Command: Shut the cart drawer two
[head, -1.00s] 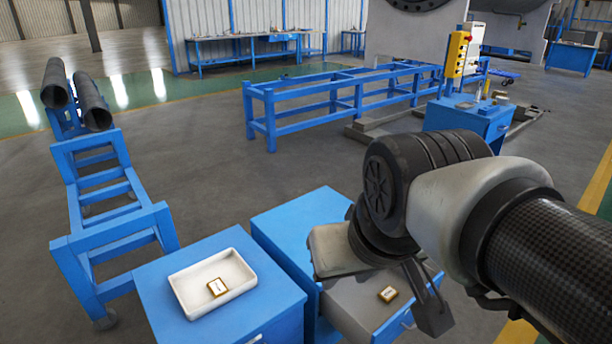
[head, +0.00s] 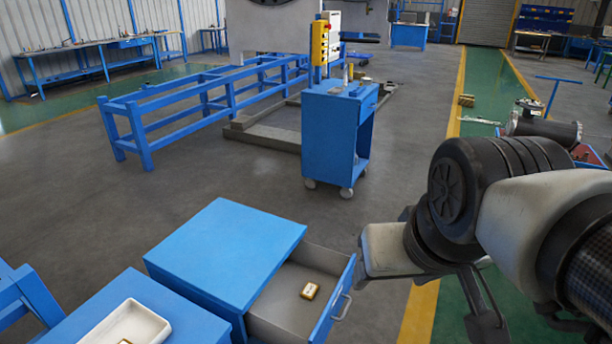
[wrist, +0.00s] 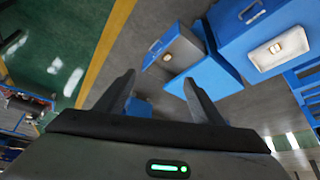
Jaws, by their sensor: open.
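The open drawer (head: 284,287) sticks out to the right from a blue cart (head: 228,252) in the head view. Its grey inside holds a small gold-edged block (head: 310,290), and its blue front has a metal handle (head: 342,307). The pictures do not show a number on it. The drawer also shows in the wrist view (wrist: 182,49), beyond the fingertips. My gripper (wrist: 160,84) is open with nothing between its fingers. It is apart from the drawer, to the right of its front in the head view, where the arm hides part of the gripper.
A second blue cart with a white tray (head: 150,322) stands beside the first at lower left; the tray holds a small block. A taller blue cart on wheels (head: 337,130) stands behind. A long blue frame (head: 200,100) is farther back. Floor right of the drawer is clear.

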